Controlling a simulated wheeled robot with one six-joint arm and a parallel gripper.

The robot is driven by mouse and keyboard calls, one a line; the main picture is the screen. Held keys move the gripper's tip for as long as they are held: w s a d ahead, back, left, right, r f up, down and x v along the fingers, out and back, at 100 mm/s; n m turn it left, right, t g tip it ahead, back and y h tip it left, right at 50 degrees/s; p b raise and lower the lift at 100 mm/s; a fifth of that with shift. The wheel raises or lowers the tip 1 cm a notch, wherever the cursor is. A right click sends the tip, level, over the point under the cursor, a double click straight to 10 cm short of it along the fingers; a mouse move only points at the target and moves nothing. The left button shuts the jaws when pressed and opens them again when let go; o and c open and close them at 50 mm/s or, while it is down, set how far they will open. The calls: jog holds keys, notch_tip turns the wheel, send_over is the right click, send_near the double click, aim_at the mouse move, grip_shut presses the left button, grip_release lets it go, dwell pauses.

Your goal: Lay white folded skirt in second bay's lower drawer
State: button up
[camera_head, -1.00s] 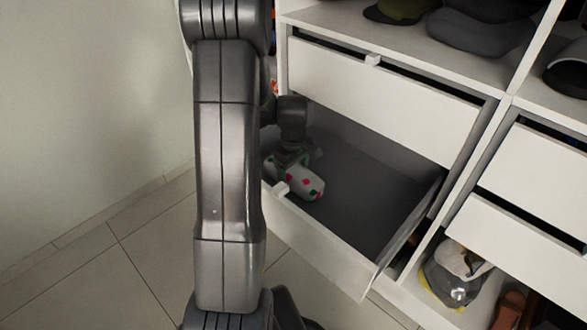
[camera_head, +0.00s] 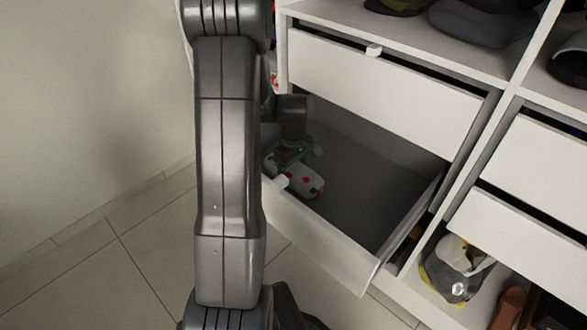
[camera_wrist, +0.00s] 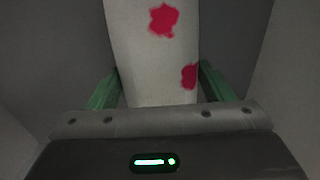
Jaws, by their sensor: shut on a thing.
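The white folded skirt (camera_head: 305,181) has red and green spots. It is inside the open lower drawer (camera_head: 325,238), near the drawer's front left corner. My gripper (camera_head: 290,152) reaches down into the drawer and is shut on the skirt. In the wrist view the skirt (camera_wrist: 150,55) runs between the two green fingers of my gripper (camera_wrist: 160,88), with red spots showing. Whether the skirt touches the drawer floor is hard to tell. My arm hides the drawer's left end.
A closed-looking upper drawer (camera_head: 375,90) sits above the open one. Shelves with dark hats (camera_head: 480,28) are higher up. A grey and yellow bag (camera_head: 455,270) stands in the bay at right. The drawer's middle and right floor are bare.

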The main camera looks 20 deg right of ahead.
jog(key=shift+f, duration=0.25)
jog(key=o, duration=0.8)
jog(key=shift+c, duration=0.3)
jog(key=shift+r, duration=0.1)
notch_tip(320, 180, up, 9)
jog(key=p, duration=0.6)
notch_tip(320, 180, down, 9)
jog(key=b, duration=0.6)
dwell(0.4)
